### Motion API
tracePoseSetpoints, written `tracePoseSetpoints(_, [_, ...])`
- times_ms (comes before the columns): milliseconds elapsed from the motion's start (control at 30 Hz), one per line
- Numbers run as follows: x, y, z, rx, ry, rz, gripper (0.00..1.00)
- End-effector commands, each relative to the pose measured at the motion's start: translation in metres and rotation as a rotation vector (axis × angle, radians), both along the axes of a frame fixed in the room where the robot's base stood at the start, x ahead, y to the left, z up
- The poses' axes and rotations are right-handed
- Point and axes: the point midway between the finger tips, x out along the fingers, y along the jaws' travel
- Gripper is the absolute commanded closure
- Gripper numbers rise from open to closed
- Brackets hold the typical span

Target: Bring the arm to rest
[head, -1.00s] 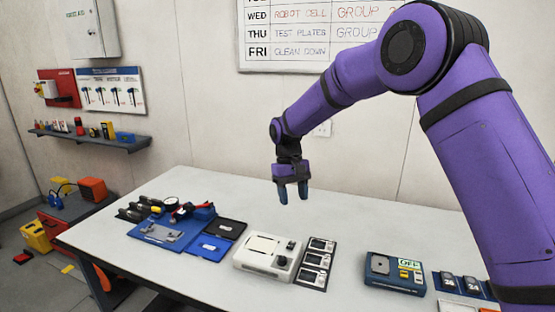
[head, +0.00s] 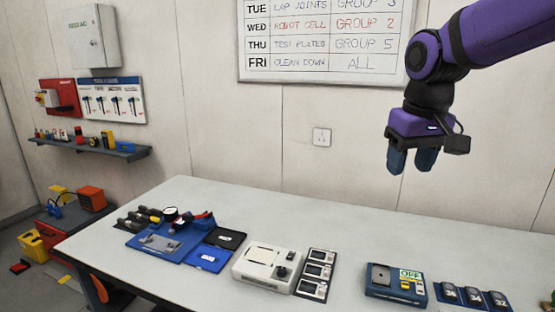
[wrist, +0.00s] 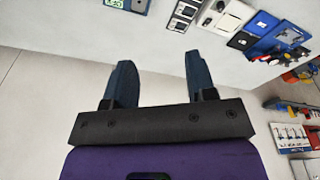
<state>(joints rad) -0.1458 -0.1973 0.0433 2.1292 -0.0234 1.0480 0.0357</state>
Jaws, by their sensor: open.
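My purple arm reaches in from the upper right of the head view. My gripper (head: 411,161) hangs pointing down, well above the table and in front of the wall. Its two blue fingers are apart with nothing between them. The wrist view also shows my gripper (wrist: 157,75) open and empty, with the table (wrist: 160,35) some way off beyond the fingertips. No object touches the gripper in either view.
On the table (head: 215,296) stand a blue mat (head: 135,240) with tools, a white device (head: 262,275), a panel of small displays (head: 316,272), a blue unit marked OFF (head: 395,290) and numbered blocks (head: 475,298). A whiteboard (head: 320,72) hangs behind.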

Motion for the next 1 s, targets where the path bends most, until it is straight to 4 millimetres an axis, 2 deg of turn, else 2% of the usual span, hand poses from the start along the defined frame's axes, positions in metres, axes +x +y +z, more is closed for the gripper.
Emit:
tracePoseSetpoints(33, [-0.015, -0.008, 0.004, 0.005, -0.025, -0.013, 0.49])
tracePoseSetpoints(233, [-0.069, -0.033, 0.009, 0.022, -0.113, -0.06, 0.49])
tracePoseSetpoints(400, [-0.114, -0.05, 0.004, 0.034, -0.188, -0.101, 0.49])
tracePoseSetpoints(600, [-0.155, -0.063, -0.008, 0.046, -0.26, -0.14, 0.49])
tracePoseSetpoints(800, [-0.172, -0.067, -0.017, 0.05, -0.294, -0.156, 0.49])
tracePoseSetpoints(1000, [-0.174, -0.068, -0.018, 0.051, -0.298, -0.158, 0.49])
